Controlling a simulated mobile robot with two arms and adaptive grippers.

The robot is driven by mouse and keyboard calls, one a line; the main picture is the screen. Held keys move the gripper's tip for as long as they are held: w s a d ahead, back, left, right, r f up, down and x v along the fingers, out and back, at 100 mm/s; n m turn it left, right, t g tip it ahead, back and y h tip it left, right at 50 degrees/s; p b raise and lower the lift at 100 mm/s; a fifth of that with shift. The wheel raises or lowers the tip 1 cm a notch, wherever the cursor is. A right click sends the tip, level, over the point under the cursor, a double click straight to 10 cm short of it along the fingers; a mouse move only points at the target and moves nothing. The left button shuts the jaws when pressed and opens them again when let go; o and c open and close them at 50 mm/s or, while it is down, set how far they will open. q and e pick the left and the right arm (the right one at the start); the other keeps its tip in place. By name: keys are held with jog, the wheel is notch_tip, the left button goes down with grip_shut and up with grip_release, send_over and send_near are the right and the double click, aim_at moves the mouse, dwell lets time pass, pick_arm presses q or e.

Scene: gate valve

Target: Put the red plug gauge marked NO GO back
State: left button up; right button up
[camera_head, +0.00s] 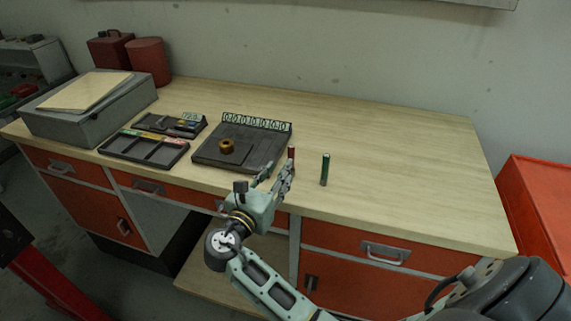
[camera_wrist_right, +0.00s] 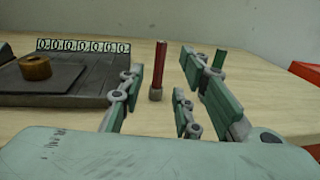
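The red plug gauge (camera_head: 291,154) stands upright on the workbench, near its front edge. In the right wrist view the red gauge (camera_wrist_right: 160,66) shows a paler metal lower end; no marking is readable. My right gripper (camera_head: 277,174) is open and low over the bench. Its fingers are on either side of the red gauge in the wrist view, with gaps on both sides, so it is not gripped. A green plug gauge (camera_head: 325,169) stands upright to the right; it shows partly behind the right finger (camera_wrist_right: 219,60). My left gripper is out of view.
A dark plate (camera_head: 205,152) with a brass ring (camera_head: 226,147) and a numbered strip (camera_head: 257,122) lies left of the gauges. Further left are a compartmented black tray (camera_head: 146,155) with coloured labels and a smaller tray (camera_head: 152,121). The bench's right side is clear.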

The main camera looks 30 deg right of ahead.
jog(key=shift+v, duration=1.55)
jog(key=shift+o, duration=0.2)
